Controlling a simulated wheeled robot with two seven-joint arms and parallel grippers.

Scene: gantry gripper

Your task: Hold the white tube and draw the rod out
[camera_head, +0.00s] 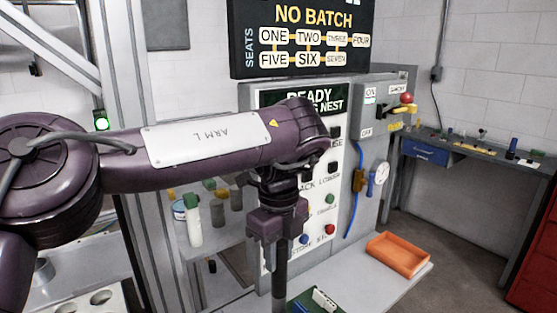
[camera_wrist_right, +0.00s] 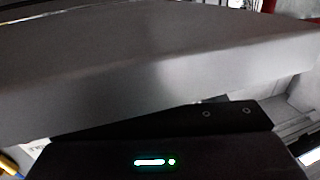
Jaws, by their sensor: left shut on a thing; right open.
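My left gripper (camera_head: 278,230) points down in the middle of the head view. It is shut on a dark upright rod (camera_head: 279,268), whose lower part shows below the jaws. A white tube (camera_head: 194,226) with a green top stands on a bench to the left of this gripper, apart from it. Whether it is the task's tube I cannot tell. The dark housing of my right gripper (camera_wrist_right: 155,150), with a green light, fills the bottom of the right wrist view. This gripper is open, its fingertips are not clear, and no tube or rod shows there.
An orange tray (camera_head: 398,254) sits on the pale ledge to the right. A control panel (camera_head: 330,185) stands close behind the arm. A wide grey surface (camera_wrist_right: 150,65) crosses the right wrist view.

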